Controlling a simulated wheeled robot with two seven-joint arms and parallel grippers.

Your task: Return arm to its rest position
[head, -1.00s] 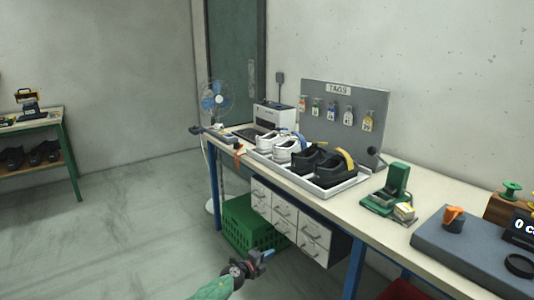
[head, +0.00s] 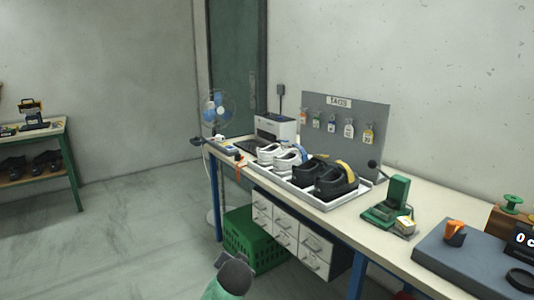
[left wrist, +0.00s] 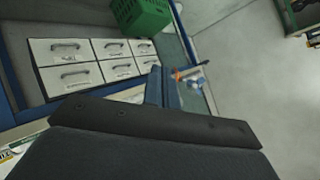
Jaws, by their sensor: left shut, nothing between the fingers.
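My left gripper (head: 236,262) shows at the bottom of the head view, at the end of my green arm. It is low in front of the workbench, over the floor near the green crate, and apart from both. In the left wrist view its dark body fills the bottom and its fingers (left wrist: 164,88) point up the picture, shut and empty. The fingertips are hard to make out in the head view. My right gripper is not in view.
The workbench (head: 435,198) carries a tray (head: 335,201) with white and black shoes, a green press (head: 397,195) and a grey mat (head: 450,259). White drawers (head: 285,233) and a green crate (head: 238,240) are below. Floor at left is open, up to a second bench (head: 62,130).

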